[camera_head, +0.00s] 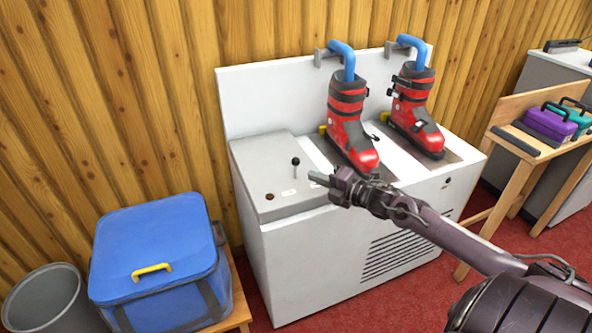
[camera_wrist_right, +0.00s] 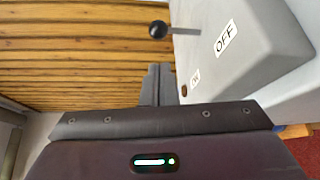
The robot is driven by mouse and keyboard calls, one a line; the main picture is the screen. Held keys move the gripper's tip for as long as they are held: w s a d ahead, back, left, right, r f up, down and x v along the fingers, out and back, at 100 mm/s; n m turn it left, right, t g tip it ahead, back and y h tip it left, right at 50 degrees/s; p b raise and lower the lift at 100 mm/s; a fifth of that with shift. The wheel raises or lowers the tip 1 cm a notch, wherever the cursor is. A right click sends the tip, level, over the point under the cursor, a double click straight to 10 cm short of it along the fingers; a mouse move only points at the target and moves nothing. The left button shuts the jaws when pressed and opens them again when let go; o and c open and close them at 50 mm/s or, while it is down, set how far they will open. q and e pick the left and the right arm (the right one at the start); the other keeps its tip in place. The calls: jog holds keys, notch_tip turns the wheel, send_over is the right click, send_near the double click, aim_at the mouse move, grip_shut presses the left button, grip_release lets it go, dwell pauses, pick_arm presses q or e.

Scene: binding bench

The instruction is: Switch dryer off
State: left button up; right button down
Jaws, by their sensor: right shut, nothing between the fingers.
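The dryer (camera_head: 300,240) is a white cabinet with a grey control box (camera_head: 285,207) on its top left. A lever with a black knob (camera_head: 296,161) stands up from this box, roughly upright; the knob also shows in the right wrist view (camera_wrist_right: 158,29). An OFF label (camera_wrist_right: 226,36) and a smaller label (camera_wrist_right: 195,77) are on the box. My right gripper (camera_head: 318,178) is shut and empty, apart from the lever, to its right in the head view. My left gripper is out of view.
Two red ski boots (camera_head: 350,130) (camera_head: 415,112) stand on the dryer by blue pipes. A blue cooler box (camera_head: 155,250) and a grey bin (camera_head: 45,300) are at left. A wooden bench (camera_head: 520,145) holds a purple case (camera_head: 550,122) at right. A wooden wall is behind.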

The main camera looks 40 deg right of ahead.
aim_at(297, 165)
jog(key=x, duration=0.8)
jog(key=shift+s+b, duration=0.1)
jog(key=shift+b, duration=0.2)
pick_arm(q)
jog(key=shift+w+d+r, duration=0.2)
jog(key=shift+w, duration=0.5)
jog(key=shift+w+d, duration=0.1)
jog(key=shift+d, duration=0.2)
pick_arm(e)
jog(key=shift+d+f, duration=0.1)
jog(key=shift+s+d+m+t+y+b, duration=0.15)
jog(key=shift+d+m+t+y+b, duration=0.25)
jog(key=shift+m+b, duration=0.5)
jog(key=shift+d, duration=0.5)
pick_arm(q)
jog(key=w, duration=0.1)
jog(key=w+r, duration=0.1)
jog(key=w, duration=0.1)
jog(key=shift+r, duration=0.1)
pick_arm(e)
jog(key=shift+r, duration=0.2)
jog(key=shift+s, duration=0.15)
